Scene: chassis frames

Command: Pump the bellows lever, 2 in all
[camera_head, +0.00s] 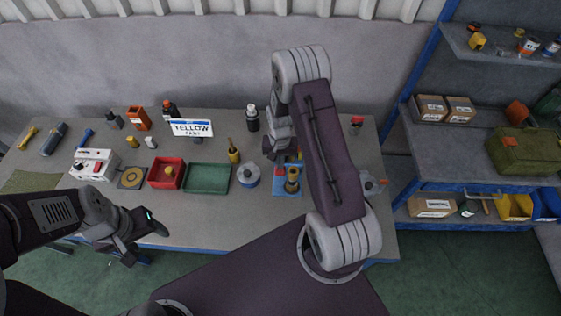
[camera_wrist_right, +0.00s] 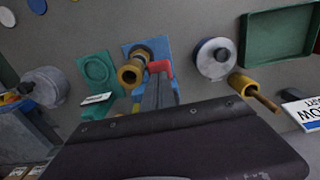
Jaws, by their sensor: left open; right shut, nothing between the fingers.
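A blue-based device (camera_head: 287,192) with an upright brass cylinder (camera_head: 292,180) stands near the table's front, right of centre. I take it for the bellows. In the right wrist view its blue base (camera_wrist_right: 135,50) and brass cylinder (camera_wrist_right: 131,73) show, with a red piece (camera_wrist_right: 159,66) beside the cylinder that looks like the lever's end. My right gripper (camera_wrist_right: 157,88) is shut and empty, its tips right at the red piece; contact cannot be told. The rest of the lever is hidden. My left gripper (camera_head: 145,238) is open and empty at the table's front left edge, away from the device.
A grey round pot (camera_head: 248,175), a green tray (camera_head: 207,179) and a red tray (camera_head: 166,172) stand left of the device. A white box with a red switch (camera_head: 94,164) is at left. A shelf rack (camera_head: 480,185) stands at right.

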